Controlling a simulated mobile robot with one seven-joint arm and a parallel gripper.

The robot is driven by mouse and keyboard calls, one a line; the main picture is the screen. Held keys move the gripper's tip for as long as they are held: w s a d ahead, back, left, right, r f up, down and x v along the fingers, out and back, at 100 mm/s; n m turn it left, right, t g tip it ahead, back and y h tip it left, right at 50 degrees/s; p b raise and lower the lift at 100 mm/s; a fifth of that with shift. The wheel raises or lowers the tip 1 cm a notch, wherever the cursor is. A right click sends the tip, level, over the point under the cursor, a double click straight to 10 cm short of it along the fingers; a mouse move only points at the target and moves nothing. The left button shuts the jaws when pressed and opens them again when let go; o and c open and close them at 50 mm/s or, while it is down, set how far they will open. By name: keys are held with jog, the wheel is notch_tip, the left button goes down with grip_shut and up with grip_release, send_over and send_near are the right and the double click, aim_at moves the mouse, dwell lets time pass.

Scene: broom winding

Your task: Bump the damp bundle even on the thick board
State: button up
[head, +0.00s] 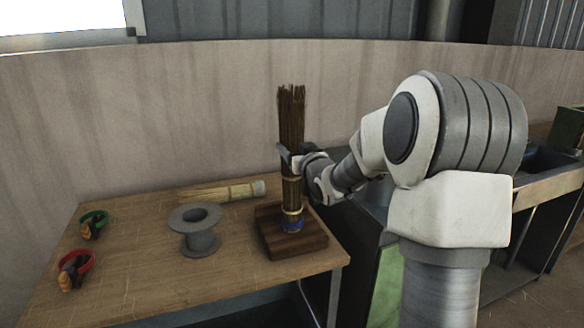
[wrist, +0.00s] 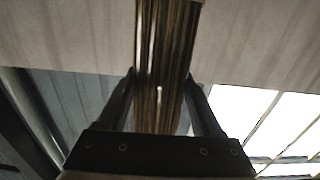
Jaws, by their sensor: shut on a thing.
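The damp bundle (head: 291,110) is a tall sheaf of dark brown stalks, standing about upright over the thick board in the head view. A pale tie and a blue band show near its lower end. The thick board (head: 305,243) is a dark wooden block near the table's right front corner. I cannot tell whether the bundle's lower end touches it. My gripper (head: 288,160) is shut around the bundle at about mid-height, coming from the right. In the wrist view the bundle (wrist: 165,60) runs between the two fingers of my gripper (wrist: 160,95).
A grey spool (head: 200,240) stands left of the board. A pale straw bundle (head: 215,192) lies behind it. Green-handled (head: 92,222) and red-handled (head: 75,268) tools lie at the table's left. A sink bench (head: 550,165) is at right. The wooden table (head: 140,270) has bare room in front.

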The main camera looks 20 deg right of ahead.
aim_at(296, 133)
jog(key=shift+f+b, duration=0.3)
jog(key=shift+f, duration=0.25)
jog(key=shift+r, duration=0.1)
jog(key=shift+r+p, duration=1.75)
jog(key=shift+r, duration=0.8)
jog(key=shift+f, duration=0.1)
jog(key=shift+f+b, duration=2.55)
jog(key=shift+f, duration=0.1)
jog(key=shift+r+p, duration=2)
jog(key=shift+r, duration=0.8)
